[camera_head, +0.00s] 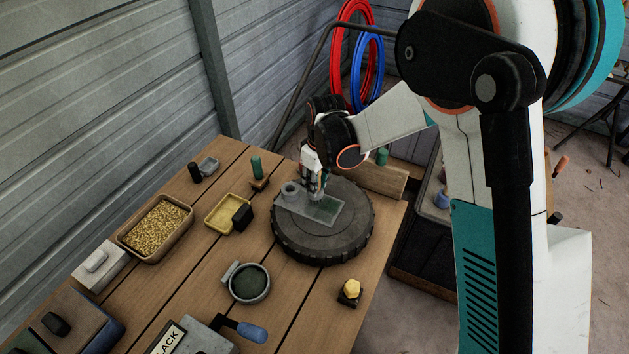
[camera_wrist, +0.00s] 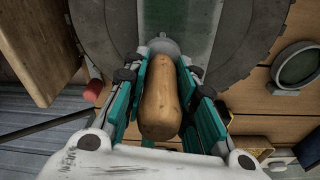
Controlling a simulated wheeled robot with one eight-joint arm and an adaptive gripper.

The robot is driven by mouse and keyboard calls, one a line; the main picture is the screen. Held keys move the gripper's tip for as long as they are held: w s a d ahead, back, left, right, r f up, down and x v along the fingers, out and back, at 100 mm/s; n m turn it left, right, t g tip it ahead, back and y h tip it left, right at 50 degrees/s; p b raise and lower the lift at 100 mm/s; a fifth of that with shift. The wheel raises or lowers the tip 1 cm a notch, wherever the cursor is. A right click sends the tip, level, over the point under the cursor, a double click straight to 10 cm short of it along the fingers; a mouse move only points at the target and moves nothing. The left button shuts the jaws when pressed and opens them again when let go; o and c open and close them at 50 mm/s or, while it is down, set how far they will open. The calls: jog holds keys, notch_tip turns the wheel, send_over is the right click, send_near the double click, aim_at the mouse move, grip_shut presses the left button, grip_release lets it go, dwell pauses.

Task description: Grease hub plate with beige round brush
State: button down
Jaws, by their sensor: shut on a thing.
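My gripper (camera_wrist: 163,62) is shut on the tan wooden handle of a round brush (camera_wrist: 160,105), with a grey collar beyond the fingertips. In the head view my gripper (camera_head: 315,182) points down over the flat grey hub plate (camera_head: 328,212), which lies on a round black turntable-like disc (camera_head: 350,245). The brush end is at or just above the plate; contact is unclear and its bristles are hidden. A green strip (camera_wrist: 187,20) runs along the plate in the wrist view.
A round pot with dark green content (camera_head: 249,283) stands front left of the disc. A yellow tray with a black block (camera_head: 222,214), a grain-filled tray (camera_head: 155,228) and a yellow-topped black piece (camera_head: 349,291) stand around. A wooden block (camera_head: 380,182) lies behind.

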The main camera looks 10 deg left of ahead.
jog(key=shift+f, duration=0.2)
jog(key=shift+s, duration=0.1)
jog(key=shift+s+d+r, duration=0.1)
jog(key=shift+s+d, duration=0.3)
jog(key=shift+s, duration=0.4)
jog(key=shift+s+d+r, duration=0.1)
jog(key=shift+s+d, duration=0.25)
jog(key=shift+s, duration=0.4)
jog(key=shift+f, duration=0.1)
jog(key=shift+s+d+f+b, duration=0.1)
jog(key=shift+s+d+b, duration=0.25)
jog(key=shift+s, duration=0.5)
jog(key=shift+s+d+f+b, duration=0.1)
jog(key=shift+s+d+b, duration=0.15)
jog(key=shift+s+d, duration=0.4)
jog(key=shift+s+a, duration=0.1)
jog(key=shift+a, duration=0.1)
jog(key=shift+w+a+r, duration=0.1)
jog(key=shift+w+a, duration=0.3)
jog(key=shift+w, duration=0.45)
jog(key=shift+w+a+r, duration=0.1)
jog(key=shift+w+a, duration=0.3)
jog(key=shift+w, duration=0.4)
